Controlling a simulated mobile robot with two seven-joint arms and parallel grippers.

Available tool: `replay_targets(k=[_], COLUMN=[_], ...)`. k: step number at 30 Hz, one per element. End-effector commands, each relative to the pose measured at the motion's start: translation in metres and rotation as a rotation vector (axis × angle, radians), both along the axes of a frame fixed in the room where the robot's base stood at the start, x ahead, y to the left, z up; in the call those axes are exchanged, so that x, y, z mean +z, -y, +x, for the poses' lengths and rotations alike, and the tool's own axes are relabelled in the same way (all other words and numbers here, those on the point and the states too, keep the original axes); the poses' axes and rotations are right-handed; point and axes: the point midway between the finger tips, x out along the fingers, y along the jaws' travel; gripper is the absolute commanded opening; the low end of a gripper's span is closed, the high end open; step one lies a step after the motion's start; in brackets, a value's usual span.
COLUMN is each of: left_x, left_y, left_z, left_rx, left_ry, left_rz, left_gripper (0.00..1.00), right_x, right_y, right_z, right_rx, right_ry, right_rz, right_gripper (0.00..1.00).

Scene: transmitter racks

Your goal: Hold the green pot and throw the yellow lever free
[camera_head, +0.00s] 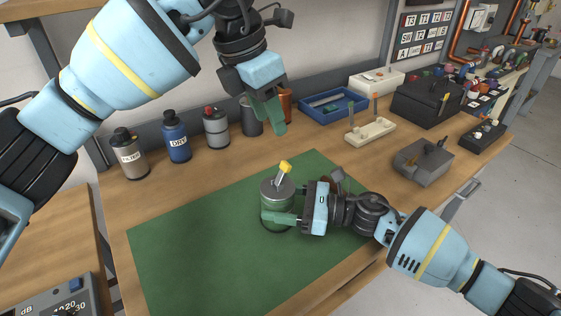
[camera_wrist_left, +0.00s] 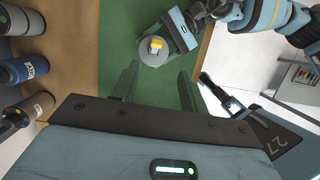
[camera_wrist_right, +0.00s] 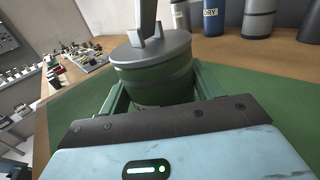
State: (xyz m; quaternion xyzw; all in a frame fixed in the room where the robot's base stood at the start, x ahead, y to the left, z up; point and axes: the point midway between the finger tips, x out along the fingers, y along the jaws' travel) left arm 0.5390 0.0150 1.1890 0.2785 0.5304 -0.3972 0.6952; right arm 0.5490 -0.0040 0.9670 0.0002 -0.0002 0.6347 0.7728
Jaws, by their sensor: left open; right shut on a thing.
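The green pot (camera_head: 275,213) stands upright on the green mat, with a grey lid and a yellow-tipped lever (camera_head: 285,167) rising from its top. My right gripper (camera_head: 289,215) is shut on the pot's body from the right; its fingers flank the pot (camera_wrist_right: 155,85) in the right wrist view. The lever's grey shaft (camera_wrist_right: 148,18) shows there, its tip cut off. My left gripper (camera_head: 270,112) is open and empty, above and behind the pot. In the left wrist view the yellow lever tip (camera_wrist_left: 156,46) lies beyond the open fingers (camera_wrist_left: 158,85).
Several canisters, including a blue one (camera_head: 175,137), line the back. A blue tray (camera_head: 334,106), a cream block with pegs (camera_head: 370,132), a black box (camera_head: 427,101) and a grey metal box (camera_head: 424,163) stand right. The green mat (camera_head: 180,243) is clear left of the pot.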

Motion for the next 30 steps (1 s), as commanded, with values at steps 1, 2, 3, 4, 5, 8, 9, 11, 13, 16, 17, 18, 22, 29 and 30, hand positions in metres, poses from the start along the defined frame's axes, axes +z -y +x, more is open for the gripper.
replay_targets(k=[1, 2, 3, 4, 5, 8, 9, 11, 13, 16, 17, 18, 22, 29, 30], left_x=[-0.003, -0.005, -0.007, -0.009, -0.010, -0.013, -0.014, -0.015, -0.015, -0.015, -0.015, -0.015, -0.016, -0.034, -0.040], left_y=[0.007, 0.009, 0.013, 0.015, 0.017, 0.021, 0.022, 0.023, 0.024, 0.024, 0.025, 0.024, 0.024, 0.024, 0.024], left_z=[0.003, 0.005, 0.007, 0.008, 0.009, 0.013, 0.014, 0.015, 0.016, 0.017, 0.017, 0.017, 0.017, 0.017, 0.017], left_rx=[0.000, 0.000, -0.001, 0.001, 0.002, 0.009, 0.011, 0.016, 0.021, 0.024, 0.025, 0.025, 0.025, 0.025, 0.026], left_ry=[-0.021, -0.033, -0.048, -0.058, -0.069, -0.093, -0.101, -0.112, -0.119, -0.125, -0.126, -0.127, -0.128, -0.131, -0.130], left_rz=[0.037, 0.058, 0.085, 0.104, 0.125, 0.178, 0.197, 0.219, 0.237, 0.254, 0.257, 0.260, 0.261, 0.260, 0.261], left_gripper=[0.44, 0.44, 0.44, 0.44, 0.44, 0.44, 0.44, 0.44, 0.44, 0.44, 0.44, 0.44, 0.44, 0.44, 0.44], right_x=[0.000, 0.000, 0.000, 0.000, 0.000, 0.000, 0.000, 0.000, 0.000, 0.000, 0.000, 0.000, 0.000, 0.000, 0.000], right_y=[0.000, 0.000, 0.000, 0.000, 0.000, 0.000, 0.000, 0.000, 0.000, 0.000, 0.000, 0.000, 0.000, 0.000, 0.000], right_z=[0.000, 0.000, 0.000, 0.000, 0.000, 0.000, 0.000, 0.000, 0.000, 0.000, 0.000, 0.000, 0.000, 0.000, 0.000], right_rx=[-0.001, -0.001, -0.001, -0.001, -0.001, -0.001, -0.001, -0.001, -0.001, -0.001, -0.001, -0.001, -0.001, -0.001, -0.001], right_ry=[0.000, 0.000, 0.000, 0.000, 0.000, 0.000, 0.000, 0.000, 0.000, 0.000, 0.000, 0.000, 0.000, 0.000, 0.000], right_rz=[0.000, 0.000, 0.000, 0.000, 0.000, 0.000, 0.000, 0.000, 0.000, 0.000, 0.000, 0.000, 0.000, 0.000, 0.000], right_gripper=[0.29, 0.29, 0.29, 0.29, 0.29, 0.29, 0.29, 0.29, 0.29, 0.29, 0.29, 0.29, 0.29, 0.29, 0.29])
